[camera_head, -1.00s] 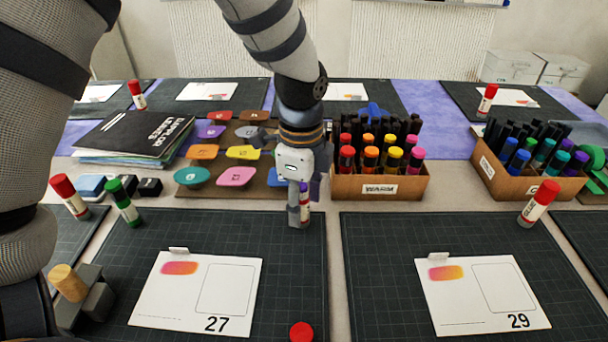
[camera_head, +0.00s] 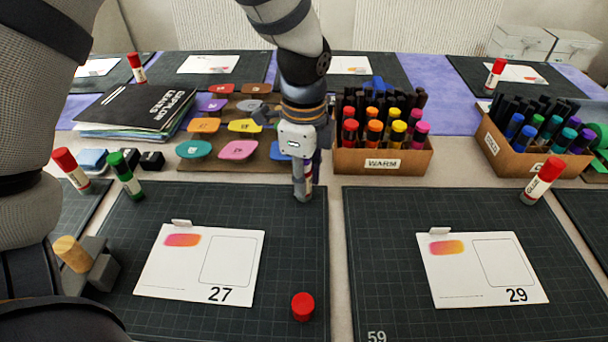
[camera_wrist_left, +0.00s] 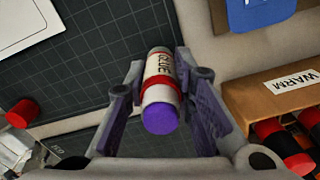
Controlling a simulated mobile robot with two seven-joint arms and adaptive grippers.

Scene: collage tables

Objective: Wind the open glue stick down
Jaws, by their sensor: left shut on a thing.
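My left gripper (camera_head: 303,192) is at the top right edge of the near left mat, fingers pointing down. It is shut on a glue stick (camera_wrist_left: 160,72), which has a white body marked GLUE and a red band. Its uncapped purple end (camera_wrist_left: 160,118) faces the left wrist camera, with a finger on each side of the stick. In the head view the fingers mostly hide the stick. A loose red cap (camera_head: 302,307) lies on the same mat, and it also shows in the left wrist view (camera_wrist_left: 22,113). My right gripper is not in view.
A WARM marker box (camera_head: 382,160) stands just right of my left gripper. Coloured pieces on a brown board (camera_head: 262,178) lie behind it. Card 27 (camera_head: 200,262) lies on the near left mat (camera_head: 260,325). Capped glue sticks stand at left (camera_head: 72,168) and right (camera_head: 542,180).

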